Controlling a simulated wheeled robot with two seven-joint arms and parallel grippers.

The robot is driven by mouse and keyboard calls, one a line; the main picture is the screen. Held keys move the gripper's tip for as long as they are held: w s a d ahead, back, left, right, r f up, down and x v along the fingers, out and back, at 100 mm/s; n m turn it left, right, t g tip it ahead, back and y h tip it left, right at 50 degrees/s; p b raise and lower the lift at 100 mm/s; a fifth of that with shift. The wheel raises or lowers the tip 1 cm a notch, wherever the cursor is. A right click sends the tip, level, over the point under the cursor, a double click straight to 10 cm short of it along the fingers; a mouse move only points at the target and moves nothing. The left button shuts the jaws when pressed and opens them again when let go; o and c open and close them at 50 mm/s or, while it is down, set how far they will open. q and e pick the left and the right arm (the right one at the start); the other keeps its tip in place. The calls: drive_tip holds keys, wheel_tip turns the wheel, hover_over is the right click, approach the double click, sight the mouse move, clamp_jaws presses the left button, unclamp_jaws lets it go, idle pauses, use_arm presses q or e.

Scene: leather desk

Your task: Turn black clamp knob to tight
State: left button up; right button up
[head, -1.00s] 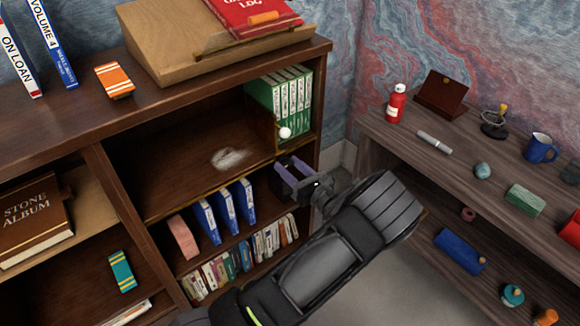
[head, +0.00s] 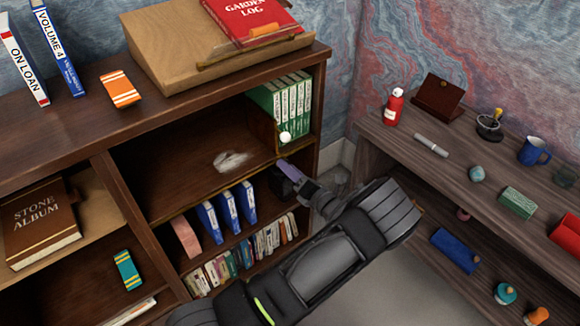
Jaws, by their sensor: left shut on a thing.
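My left gripper (head: 283,177) is at the front edge of the bookcase's middle shelf, at its right end, just below the white ball. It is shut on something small. The black clamp knob cannot be made out apart from the dark fingers, which cover the spot. Only one purple-grey finger face shows clearly, so the gripper is seen nearly edge-on. A white ball (head: 285,137) stands in front of the green binders, above the gripper and apart from it. My right gripper is not in view.
Green binders (head: 287,105) stand on the shelf above the gripper. Blue binders (head: 228,212) and a row of small books (head: 240,255) fill the shelves below. The middle shelf (head: 185,180) is mostly bare. A wooden desk (head: 400,145) with small objects stands at the right.

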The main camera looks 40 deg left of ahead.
use_arm(q)
drive_tip(key=shift+m+p, duration=0.8)
drive_tip(key=shift+m, duration=2.9)
drive_tip(key=o, duration=1.4)
drive_tip(key=b+v, duration=0.1)
drive_tip(key=v, duration=0.6)
drive_tip(key=shift+s+d, duration=0.15)
drive_tip(key=shift+d, duration=0.25)
